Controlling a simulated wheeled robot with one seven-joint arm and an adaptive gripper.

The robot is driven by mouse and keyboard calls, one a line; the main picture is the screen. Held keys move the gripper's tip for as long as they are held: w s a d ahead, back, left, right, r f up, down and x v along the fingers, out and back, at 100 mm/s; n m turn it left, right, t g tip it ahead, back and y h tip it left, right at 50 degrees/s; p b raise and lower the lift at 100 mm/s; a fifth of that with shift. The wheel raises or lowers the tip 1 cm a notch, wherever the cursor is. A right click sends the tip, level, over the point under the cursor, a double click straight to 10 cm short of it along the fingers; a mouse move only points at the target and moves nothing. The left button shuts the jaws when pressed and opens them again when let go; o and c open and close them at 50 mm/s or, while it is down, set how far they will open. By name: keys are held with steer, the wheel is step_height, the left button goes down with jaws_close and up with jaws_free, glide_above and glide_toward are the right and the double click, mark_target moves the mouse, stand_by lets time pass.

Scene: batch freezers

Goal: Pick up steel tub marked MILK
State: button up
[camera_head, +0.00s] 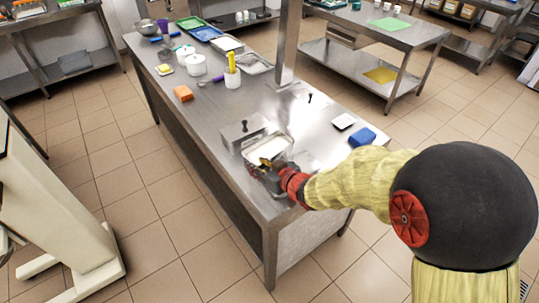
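A steel tub with white contents (281,147) sits on the steel worktable (215,120), close to its front right end. No MILK marking can be read at this size. My gripper (266,164) is over the near side of this tub, with a yellowish part of it against the white contents. The fingers are small and partly merged with the tub's rim, so I cannot tell whether they are open or shut, or touching it. A second steel container, seemingly lidded with a dark knob (241,131), stands just left of the tub.
A blue block (362,137) and a small dark-rimmed white dish (344,122) lie to the right. An orange block (183,93), white pots (196,65) and trays (207,33) are farther back. A steel post (288,45) rises at the table's far edge.

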steer(key=b+x, duration=0.1)
steer(key=x, duration=0.3)
steer(key=shift+w+a+f, duration=0.2)
steer(key=shift+w, duration=0.05)
steer(key=shift+c, duration=0.2)
jaws_close()
stand_by(0.7)
steer(key=shift+r, duration=0.25)
